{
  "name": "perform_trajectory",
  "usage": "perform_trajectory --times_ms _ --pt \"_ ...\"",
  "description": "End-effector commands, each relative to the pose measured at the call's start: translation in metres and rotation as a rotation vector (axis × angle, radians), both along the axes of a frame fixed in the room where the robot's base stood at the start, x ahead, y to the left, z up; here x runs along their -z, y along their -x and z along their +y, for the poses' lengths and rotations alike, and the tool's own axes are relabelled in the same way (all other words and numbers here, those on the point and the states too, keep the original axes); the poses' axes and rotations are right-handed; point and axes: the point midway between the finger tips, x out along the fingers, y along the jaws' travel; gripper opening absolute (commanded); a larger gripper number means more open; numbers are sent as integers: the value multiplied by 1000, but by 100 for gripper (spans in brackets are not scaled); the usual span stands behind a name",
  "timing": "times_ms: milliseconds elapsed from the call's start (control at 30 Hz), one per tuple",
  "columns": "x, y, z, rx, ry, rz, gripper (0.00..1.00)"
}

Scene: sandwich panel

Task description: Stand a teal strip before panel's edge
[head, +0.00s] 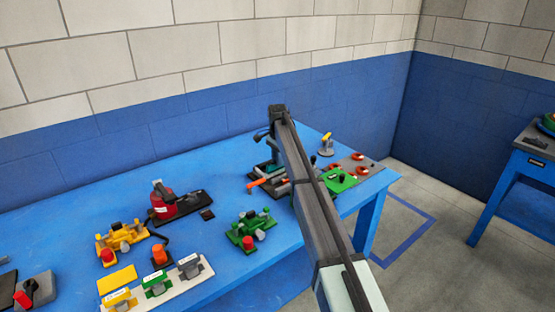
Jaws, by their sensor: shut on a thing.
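My gripper (271,154) is small in the head view at the end of my arm, over the back right part of the blue table. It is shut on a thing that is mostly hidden. A small teal patch, seemingly the teal strip (272,167), shows just below the gripper, beside a dark fixture (256,187) with an orange handle (265,181). My arm covers much of this area. I cannot make out the panel's edge, or whether the strip touches anything.
Right of my arm lie a green plate (340,181) and orange-red parts (362,157). A green device (250,229), a red machine (176,201) and a yellow device (121,237) stand to the left. The blue table (60,227) has free room at the left and back.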

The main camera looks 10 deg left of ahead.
Motion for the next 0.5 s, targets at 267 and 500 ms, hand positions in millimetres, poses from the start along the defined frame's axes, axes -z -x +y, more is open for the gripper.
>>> perform_trajectory --times_ms 267,500 --pt "7 0 0 0 0 0 0" --pt "12 0 0 0 0 0 0"
